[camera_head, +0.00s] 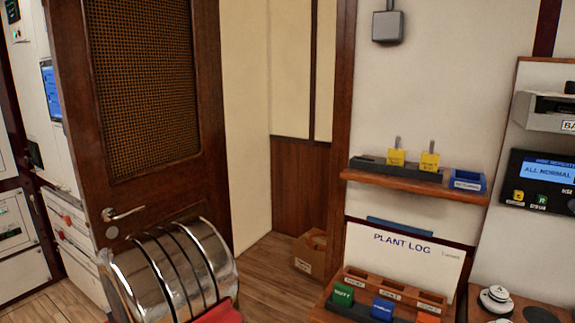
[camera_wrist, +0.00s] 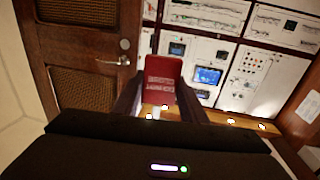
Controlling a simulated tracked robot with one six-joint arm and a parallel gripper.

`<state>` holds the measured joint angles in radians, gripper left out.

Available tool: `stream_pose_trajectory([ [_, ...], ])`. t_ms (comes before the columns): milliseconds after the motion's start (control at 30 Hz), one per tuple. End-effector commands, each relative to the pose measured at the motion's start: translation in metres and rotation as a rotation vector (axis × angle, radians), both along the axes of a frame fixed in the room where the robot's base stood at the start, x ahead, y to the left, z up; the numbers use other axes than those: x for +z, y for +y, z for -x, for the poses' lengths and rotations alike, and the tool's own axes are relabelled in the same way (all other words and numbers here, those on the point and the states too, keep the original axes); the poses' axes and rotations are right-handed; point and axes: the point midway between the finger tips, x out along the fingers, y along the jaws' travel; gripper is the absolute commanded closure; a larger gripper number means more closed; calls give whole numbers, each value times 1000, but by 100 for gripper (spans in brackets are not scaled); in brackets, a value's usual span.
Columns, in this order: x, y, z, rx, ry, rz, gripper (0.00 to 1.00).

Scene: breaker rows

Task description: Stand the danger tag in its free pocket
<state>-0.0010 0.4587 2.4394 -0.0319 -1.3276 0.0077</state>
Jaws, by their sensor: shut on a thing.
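The danger tag (camera_wrist: 160,80) is a red card with pale lettering, upright in the wrist view. My gripper (camera_wrist: 160,104) is shut on its lower part, with dark fingers on both sides. The gripper and tag are not visible in the head view. At the lower right of the head view, a wooden rack (camera_head: 392,283) has labelled slots. A green tag (camera_head: 343,294) and a blue tag (camera_head: 382,308) stand at its front, and a red edge shows at the frame's bottom. I cannot tell which pocket is free.
A wooden shelf (camera_head: 415,188) above holds a dark rail (camera_head: 368,163), two yellow tags (camera_head: 397,157) and a blue tray (camera_head: 467,180). A Plant Log board (camera_head: 405,250) stands behind the rack. A chrome drum (camera_head: 175,265) fills the lower left. A brown door (camera_head: 150,120) stands behind.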

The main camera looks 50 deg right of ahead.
Motion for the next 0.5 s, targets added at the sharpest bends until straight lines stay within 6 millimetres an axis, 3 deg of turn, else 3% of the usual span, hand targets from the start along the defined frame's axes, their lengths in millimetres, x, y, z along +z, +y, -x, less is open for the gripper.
stream_pose_trajectory([
  [500,0,-18,0,-27,0,0,84],
])
